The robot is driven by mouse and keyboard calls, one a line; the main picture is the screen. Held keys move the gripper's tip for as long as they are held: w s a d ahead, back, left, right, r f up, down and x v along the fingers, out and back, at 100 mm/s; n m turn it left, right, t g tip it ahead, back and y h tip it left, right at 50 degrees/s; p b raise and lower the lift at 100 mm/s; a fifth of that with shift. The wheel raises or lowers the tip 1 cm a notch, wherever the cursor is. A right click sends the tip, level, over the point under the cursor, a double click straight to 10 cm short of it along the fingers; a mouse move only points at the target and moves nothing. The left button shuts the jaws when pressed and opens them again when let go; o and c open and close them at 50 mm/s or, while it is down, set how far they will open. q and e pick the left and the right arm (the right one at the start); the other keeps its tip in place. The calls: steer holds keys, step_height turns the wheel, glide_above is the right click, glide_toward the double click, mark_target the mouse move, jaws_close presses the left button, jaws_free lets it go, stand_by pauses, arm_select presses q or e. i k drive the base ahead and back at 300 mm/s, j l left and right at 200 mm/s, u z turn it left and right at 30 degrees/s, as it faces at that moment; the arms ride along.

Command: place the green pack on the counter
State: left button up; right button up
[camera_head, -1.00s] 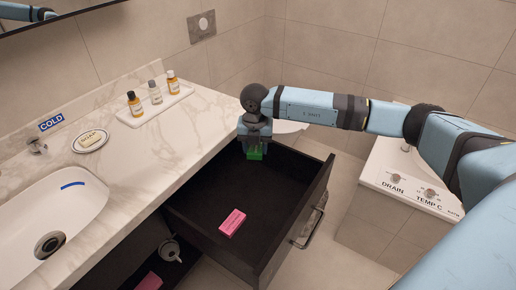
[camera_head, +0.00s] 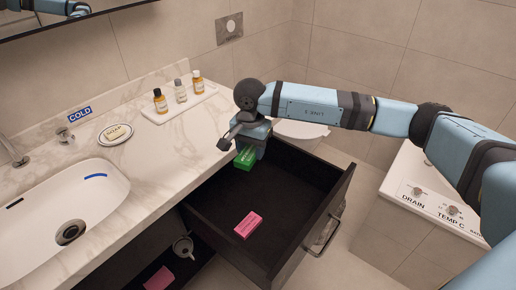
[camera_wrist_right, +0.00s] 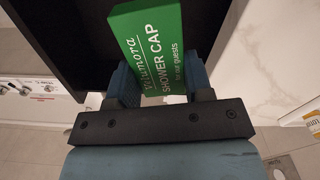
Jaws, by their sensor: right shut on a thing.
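The green pack (camera_head: 245,158), lettered "SHOWER CAP", is held in my right gripper (camera_head: 250,146) at the back left of the open drawer, close to the counter's edge. The right wrist view shows the green pack (camera_wrist_right: 150,45) between the two fingers of my right gripper (camera_wrist_right: 158,85). The marble counter (camera_head: 185,140) lies to the left of the gripper, its front edge next to the pack. Part of the pack is hidden by the fingers in the head view. My left gripper is not in view.
The black drawer (camera_head: 290,195) stands open with a pink pack (camera_head: 248,224) inside. On the counter are a white tray (camera_head: 178,109) with several small bottles, a soap dish (camera_head: 115,134) and a sink (camera_head: 80,200). The counter is bare between tray and front edge.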

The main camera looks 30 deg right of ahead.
mark_target(191, 142)
steer(key=k, duration=0.3)
steer(key=k+u, duration=0.2)
steer(key=u, duration=0.2)
steer(key=k+u, duration=0.15)
steer(key=u, duration=0.25)
steer(key=l+u, duration=0.4)
steer(key=l, duration=0.85)
steer(key=i, duration=0.05)
